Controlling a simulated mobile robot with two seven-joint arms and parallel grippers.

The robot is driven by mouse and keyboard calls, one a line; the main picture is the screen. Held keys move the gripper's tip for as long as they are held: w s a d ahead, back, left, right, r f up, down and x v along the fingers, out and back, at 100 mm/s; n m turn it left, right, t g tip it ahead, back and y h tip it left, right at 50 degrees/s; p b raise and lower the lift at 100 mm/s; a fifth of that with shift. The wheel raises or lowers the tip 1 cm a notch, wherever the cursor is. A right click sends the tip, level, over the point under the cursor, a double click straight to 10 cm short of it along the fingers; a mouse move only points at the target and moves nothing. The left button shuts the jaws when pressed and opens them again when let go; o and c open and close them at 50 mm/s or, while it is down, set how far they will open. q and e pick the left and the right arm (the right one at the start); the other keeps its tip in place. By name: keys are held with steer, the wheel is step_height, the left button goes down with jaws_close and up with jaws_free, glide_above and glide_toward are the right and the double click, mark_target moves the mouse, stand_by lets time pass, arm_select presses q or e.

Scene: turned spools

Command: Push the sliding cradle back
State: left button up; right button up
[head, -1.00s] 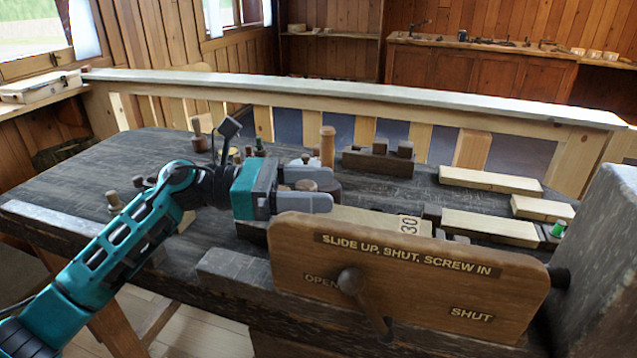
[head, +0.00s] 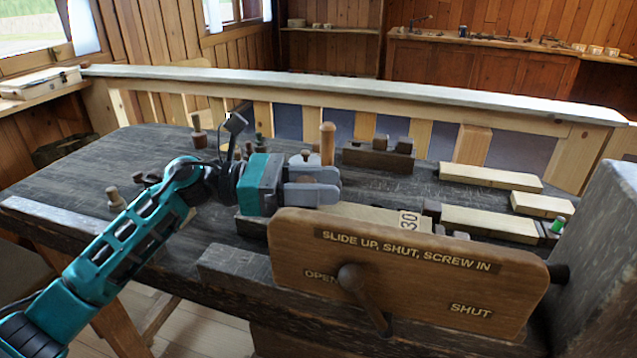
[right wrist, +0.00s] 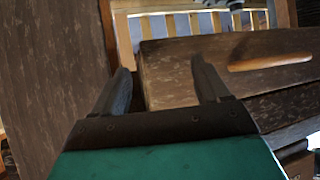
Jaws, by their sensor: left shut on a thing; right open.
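My left gripper (head: 325,184) reaches in from the left, behind the brown sign board (head: 400,287). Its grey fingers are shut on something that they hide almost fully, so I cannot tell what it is. A pale wooden piece marked 30 (head: 370,213) lies just below and to the right of the fingers. A dark block (head: 431,209) stands at its right end. I cannot tell which of these parts is the sliding cradle. My right gripper (right wrist: 163,85) is open and empty in the right wrist view, with a wooden board (right wrist: 175,62) beyond it.
An upright light peg (head: 327,143) stands behind the left gripper. A dark block with pegs (head: 378,160) and pale planks (head: 490,178) lie farther back. A large post (head: 600,255) stands at the right.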

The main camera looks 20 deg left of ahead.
arm_select(q)
steer(key=shift+a, duration=0.1)
jaws_close()
steer(key=shift+a+f+b, duration=0.1)
steer(key=shift+a+b, duration=0.15)
steer(key=shift+b, duration=0.15)
steer(key=w+b+v, duration=0.3)
steer(key=b+v, duration=0.6)
steer(key=v, duration=0.5)
steer(key=shift+w+a+r, duration=0.25)
steer(key=shift+w+a, duration=0.05)
steer(key=shift+a, duration=0.15)
steer(key=o, duration=1)
jaws_free()
steer(key=shift+a, duration=0.2)
steer(key=shift+o, duration=0.3)
steer(key=shift+d, duration=0.15)
steer(key=shift+f, duration=0.1)
